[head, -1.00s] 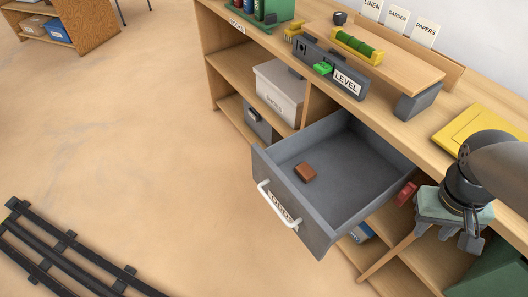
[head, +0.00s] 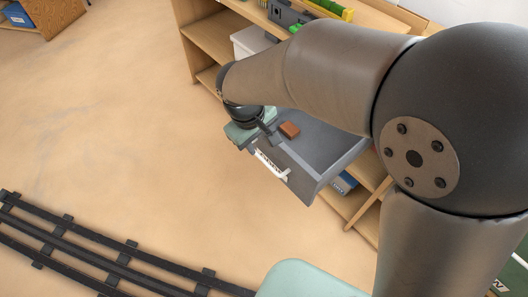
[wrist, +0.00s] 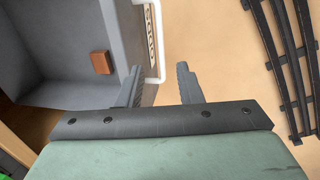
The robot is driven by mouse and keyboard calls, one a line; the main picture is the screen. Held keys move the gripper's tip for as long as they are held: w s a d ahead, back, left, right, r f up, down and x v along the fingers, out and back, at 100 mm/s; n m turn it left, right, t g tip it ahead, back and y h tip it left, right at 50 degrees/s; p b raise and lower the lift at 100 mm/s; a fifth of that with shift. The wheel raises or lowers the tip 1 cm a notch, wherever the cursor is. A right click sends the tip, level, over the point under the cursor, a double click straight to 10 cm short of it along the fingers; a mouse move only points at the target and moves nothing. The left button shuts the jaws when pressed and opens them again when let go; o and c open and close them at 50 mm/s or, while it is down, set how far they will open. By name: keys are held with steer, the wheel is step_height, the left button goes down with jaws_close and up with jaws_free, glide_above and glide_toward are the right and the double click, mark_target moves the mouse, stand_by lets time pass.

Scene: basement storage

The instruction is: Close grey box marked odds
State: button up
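The grey box (head: 313,173) is a drawer pulled out of the wooden unit, with a white bar handle (head: 268,165) and a label on its front. It also shows in the wrist view (wrist: 55,35), where the label (wrist: 150,35) is seen edge-on. A brown block (head: 289,130) lies inside. My gripper (head: 262,140) is over the drawer's front left corner, and my arm hides part of the drawer. In the wrist view my gripper (wrist: 158,80) is open, fingers on either side of the line of the front panel and handle. I cannot tell whether they touch it.
The wooden shelf unit (head: 205,42) holds a pale box (head: 252,40) and a blue box (head: 343,183) below the drawer. A dark rail track (head: 120,262) runs along the floor. The floor in front of the drawer is clear.

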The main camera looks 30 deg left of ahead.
mark_target(264, 160)
steer(key=f, duration=0.3)
steer(key=w+f, duration=0.1)
steer(key=f, duration=0.2)
steer(key=f+b, duration=0.1)
steer(key=f, duration=0.2)
steer(key=shift+w+d, duration=0.3)
jaws_close()
